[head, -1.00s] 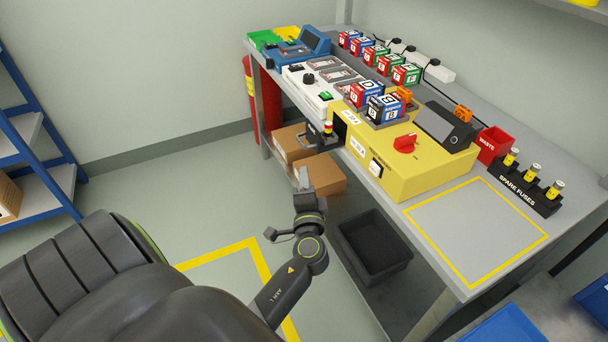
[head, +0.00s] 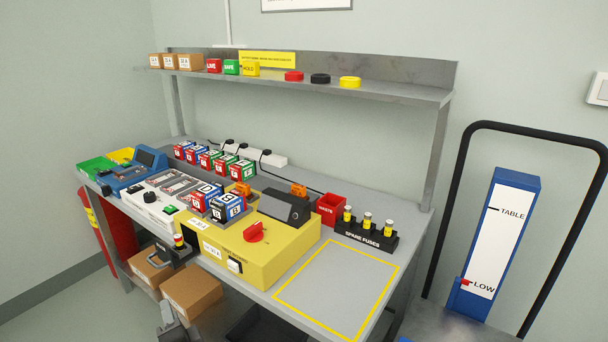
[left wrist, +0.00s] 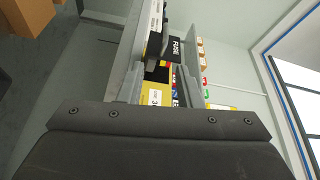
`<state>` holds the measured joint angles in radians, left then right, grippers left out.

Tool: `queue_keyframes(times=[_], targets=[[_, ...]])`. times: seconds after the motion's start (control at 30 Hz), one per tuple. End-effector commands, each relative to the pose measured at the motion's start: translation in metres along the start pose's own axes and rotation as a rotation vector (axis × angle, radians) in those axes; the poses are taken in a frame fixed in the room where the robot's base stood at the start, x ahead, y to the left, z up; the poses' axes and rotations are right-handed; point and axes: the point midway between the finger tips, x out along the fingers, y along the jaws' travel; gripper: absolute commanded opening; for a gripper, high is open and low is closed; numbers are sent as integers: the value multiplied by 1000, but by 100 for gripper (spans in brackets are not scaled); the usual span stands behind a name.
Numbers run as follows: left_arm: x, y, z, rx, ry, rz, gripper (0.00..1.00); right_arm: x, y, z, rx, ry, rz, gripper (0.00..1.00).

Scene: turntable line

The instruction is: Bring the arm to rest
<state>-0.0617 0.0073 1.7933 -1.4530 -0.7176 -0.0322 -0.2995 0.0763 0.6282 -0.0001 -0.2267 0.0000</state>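My left gripper (head: 167,318) shows at the bottom edge of the head view, below the workbench front and beside the cardboard boxes; most of its arm is out of frame. In the left wrist view its two fingers (left wrist: 160,78) stand apart with nothing seen gripped between them. Beyond them is a dark holder (left wrist: 178,48) marked FUSE. In the head view a dark holder (head: 176,253) with a yellow and red piece sits at the bench's front edge, apart from the gripper. My right gripper is in neither view.
The workbench (head: 385,262) carries a yellow test box (head: 262,258), a black spare fuses rack (head: 366,238) and a red waste bin (head: 330,209). Cardboard boxes (head: 192,290) lie below. A blue post (head: 507,240) stands right, its red pointer at LOW. The yellow-outlined bench area is empty.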

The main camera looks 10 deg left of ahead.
Motion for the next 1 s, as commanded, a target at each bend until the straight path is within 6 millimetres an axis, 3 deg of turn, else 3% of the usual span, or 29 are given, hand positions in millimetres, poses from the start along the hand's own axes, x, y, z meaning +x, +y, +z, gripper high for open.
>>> queue_keyframes(times=[0.13,0.27,0.4,0.47,0.6,0.7,0.8,0.9,1.0], targets=[[-7,59,8,-9,19,164,32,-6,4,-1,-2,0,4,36],[-32,147,31,-50,20,415,32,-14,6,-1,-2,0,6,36],[-82,235,70,-124,-27,686,32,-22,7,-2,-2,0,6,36],[-108,267,90,-163,-66,794,32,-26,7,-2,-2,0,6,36],[-180,327,144,-271,-197,1019,32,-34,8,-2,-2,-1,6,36],[-237,356,187,-357,-327,1149,32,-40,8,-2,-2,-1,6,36],[-290,372,228,-442,-469,1237,32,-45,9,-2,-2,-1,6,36],[-333,379,262,-512,-597,1284,32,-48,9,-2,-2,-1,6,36],[-362,380,285,-559,-692,1303,32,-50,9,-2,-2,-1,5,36]])
